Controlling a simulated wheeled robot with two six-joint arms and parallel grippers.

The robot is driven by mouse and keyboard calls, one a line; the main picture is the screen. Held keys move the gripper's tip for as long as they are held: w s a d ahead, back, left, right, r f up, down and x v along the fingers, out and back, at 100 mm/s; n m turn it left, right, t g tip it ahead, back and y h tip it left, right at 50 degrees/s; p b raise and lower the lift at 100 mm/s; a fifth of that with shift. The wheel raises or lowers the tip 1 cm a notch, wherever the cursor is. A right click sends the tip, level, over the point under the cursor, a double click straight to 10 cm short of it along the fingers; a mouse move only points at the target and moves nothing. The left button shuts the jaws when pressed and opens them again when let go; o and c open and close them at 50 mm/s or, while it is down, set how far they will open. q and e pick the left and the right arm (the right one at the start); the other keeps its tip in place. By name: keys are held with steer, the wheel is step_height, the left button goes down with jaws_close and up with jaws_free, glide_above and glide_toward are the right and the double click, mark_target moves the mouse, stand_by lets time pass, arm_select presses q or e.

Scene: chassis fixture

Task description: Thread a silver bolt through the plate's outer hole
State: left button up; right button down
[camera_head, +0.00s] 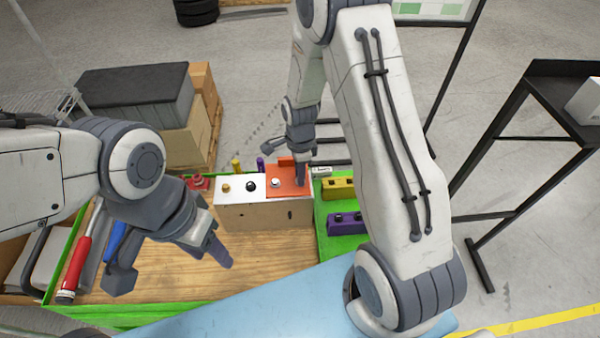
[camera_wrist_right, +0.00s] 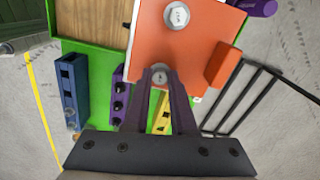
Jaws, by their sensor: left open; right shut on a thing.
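The orange plate (camera_head: 286,187) lies on the right part of the white-topped fixture box (camera_head: 262,217). A silver bolt (camera_head: 275,182) stands in the plate; its head (camera_wrist_right: 177,15) also shows in the right wrist view. My right gripper (camera_head: 300,183) is over the plate's right end. In the right wrist view its fingers (camera_wrist_right: 161,80) are shut on another silver bolt (camera_wrist_right: 160,75), seen head-on over the plate. Its shank and the outer hole are hidden, so I cannot tell how deep it sits. My left gripper (camera_head: 205,247) is open and empty, left of the box.
A gold knob (camera_head: 226,187) and a black knob (camera_head: 251,186) stand on the box's white top. A yellow holed block (camera_head: 338,188) and a purple one (camera_head: 346,223) lie in the green tray at right. A red-handled tool (camera_head: 76,263) lies at left. The wooden floor in front is clear.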

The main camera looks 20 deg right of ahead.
steer(key=m, duration=0.3)
steer(key=shift+s+f+m, duration=0.25)
steer(key=shift+m, duration=0.05)
steer(key=c, duration=0.7)
jaws_free()
steer(key=shift+o, duration=0.2)
steer(key=shift+w, duration=0.1)
steer(key=shift+r, duration=0.1)
steer(key=shift+w+r, duration=0.1)
steer(key=shift+r, duration=0.05)
steer(key=shift+r+p, duration=1.1)
steer(key=shift+r, duration=0.1)
steer(key=shift+f, duration=0.1)
